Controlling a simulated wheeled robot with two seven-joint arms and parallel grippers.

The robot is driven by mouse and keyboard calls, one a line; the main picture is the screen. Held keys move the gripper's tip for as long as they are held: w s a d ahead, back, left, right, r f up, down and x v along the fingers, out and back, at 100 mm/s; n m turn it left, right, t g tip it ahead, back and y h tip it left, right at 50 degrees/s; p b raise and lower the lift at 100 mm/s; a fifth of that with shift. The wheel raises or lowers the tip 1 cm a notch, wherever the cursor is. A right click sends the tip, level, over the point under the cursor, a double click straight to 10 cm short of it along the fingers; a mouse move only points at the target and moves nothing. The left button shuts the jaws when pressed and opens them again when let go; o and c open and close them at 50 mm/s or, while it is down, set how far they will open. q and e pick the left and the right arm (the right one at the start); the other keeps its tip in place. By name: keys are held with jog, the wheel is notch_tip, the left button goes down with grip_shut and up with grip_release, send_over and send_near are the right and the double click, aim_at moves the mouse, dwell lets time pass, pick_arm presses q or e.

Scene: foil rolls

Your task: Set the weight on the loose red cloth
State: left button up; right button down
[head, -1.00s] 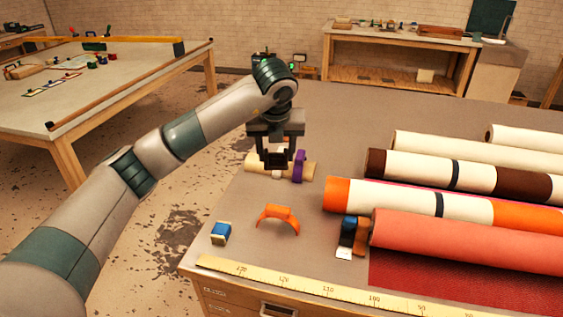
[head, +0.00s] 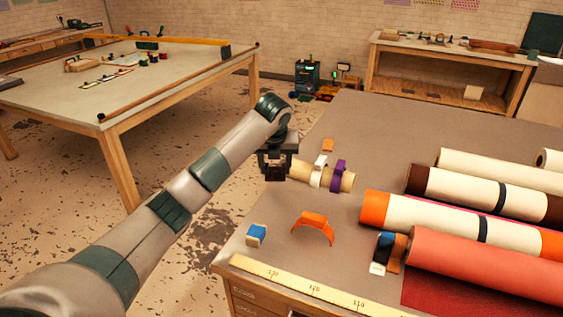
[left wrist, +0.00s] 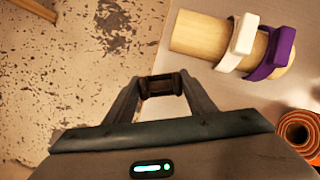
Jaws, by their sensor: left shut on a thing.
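The loose red cloth (head: 455,298) lies flat at the lower right of the head view, partly under a salmon-red roll (head: 480,275). My left gripper (head: 275,174) is by the table's left edge, left of a pale wooden cylinder (head: 303,170). In the left wrist view its fingers (left wrist: 161,86) are shut on a small dark thing, mostly hidden; I cannot tell if it is the weight. The cylinder, with white and purple bands, lies right of the fingers in the left wrist view (left wrist: 200,34), apart from them. My right gripper is out of view.
A blue block (head: 257,233), an orange arched band (head: 313,226) and a dark-and-orange piece (head: 386,248) stand near the front ruler (head: 310,288). Several rolls fill the table's right side.

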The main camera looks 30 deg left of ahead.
pick_arm(q)
jog(key=m, duration=0.2)
jog(key=m+h, duration=0.1)
jog(key=shift+s+d+r+t, duration=0.1)
jog(key=shift+d+r+t, duration=0.15)
jog(key=shift+t, duration=0.05)
jog(key=m, duration=0.1)
jog(key=r+m+h, duration=0.1)
jog(key=m, duration=0.1)
jog(key=shift+s+d+m+h, duration=0.1)
jog(key=shift+d+m+h, duration=0.2)
jog(key=shift+d, duration=0.05)
jog(key=s+d+r+m+g+h, duration=0.1)
jog(key=s+d+r+m+g, duration=0.45)
jog(key=m, duration=0.75)
jog(key=s+d+r+m+g+h, duration=0.15)
jog(key=d+r+m, duration=0.35)
jog(key=d+m, duration=0.5)
jog(key=s+f+m+y, duration=0.1)
jog(key=s+f+m, duration=0.3)
jog(key=s, duration=0.3)
jog(key=s+f+m+g+y, duration=0.1)
jog(key=s+f+m, duration=0.3)
jog(key=s, duration=0.4)
jog(key=s+f+m+g+y, duration=0.1)
jog(key=s+f+m, duration=0.2)
jog(key=s+f, duration=0.2)
jog(key=shift+s+d+f+m, duration=0.15)
jog(key=shift+s+m, duration=0.25)
jog(key=shift+s, duration=0.75)
